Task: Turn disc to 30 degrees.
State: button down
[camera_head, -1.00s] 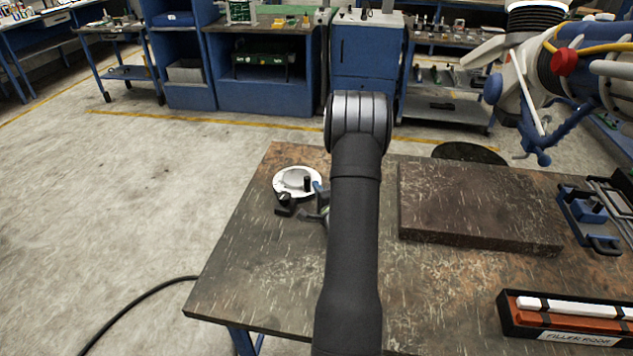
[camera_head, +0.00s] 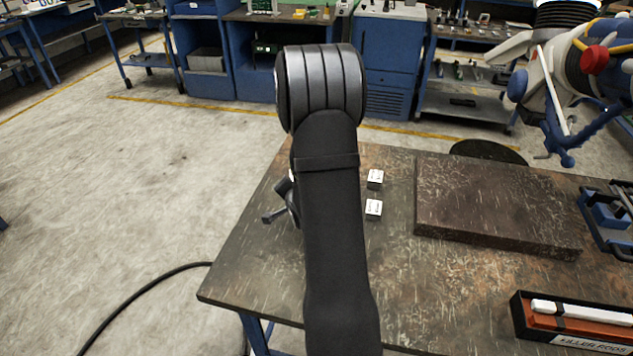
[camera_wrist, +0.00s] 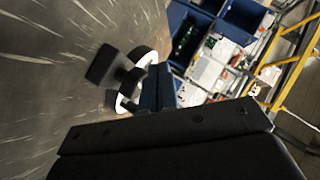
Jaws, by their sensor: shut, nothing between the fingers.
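The disc (camera_wrist: 141,72) shows in the wrist view as a white-rimmed round plate seen nearly edge-on, with dark parts in front of it. A black block-like part (camera_wrist: 104,65) stands at its left. My gripper (camera_wrist: 160,84) is shut and empty. Its fingers appear close beside the disc and overlap its right edge in this view; I cannot tell whether they touch. The disc's angle cannot be read.
Two small white-topped blocks (camera_head: 375,178) (camera_head: 374,209) sit right of my arm on the worktable (camera_head: 250,270). A thick dark slab (camera_head: 495,205) lies further right. A rod box (camera_head: 575,322) and a blue fixture (camera_head: 607,215) are at the right edge.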

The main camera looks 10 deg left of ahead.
jog(key=shift+a+f+n+g, duration=0.1)
jog(key=shift+a+n+g, duration=0.5)
jog(key=shift+n, duration=0.4)
jog(key=shift+f+n+g+h, duration=0.1)
jog(key=shift+n+g+h, duration=0.35)
jog(key=shift+n, duration=0.45)
jog(key=shift+n+g+h, duration=0.45)
jog(key=shift+n, duration=0.45)
jog(key=shift+w+d+r+n+h, duration=0.1)
jog(key=shift+d+r+n+h, duration=0.2)
jog(key=shift+n, duration=0.5)
jog(key=w+d+r+n+h, duration=0.3)
jog(key=d+r+n+h, duration=0.1)
jog(key=d+n+h, duration=0.15)
jog(key=shift+m+g, duration=0.25)
jog(key=shift+g, duration=0.05)
jog(key=x, duration=0.9)
jog(key=shift+w+d+f, duration=0.2)
jog(key=shift+d, duration=0.1)
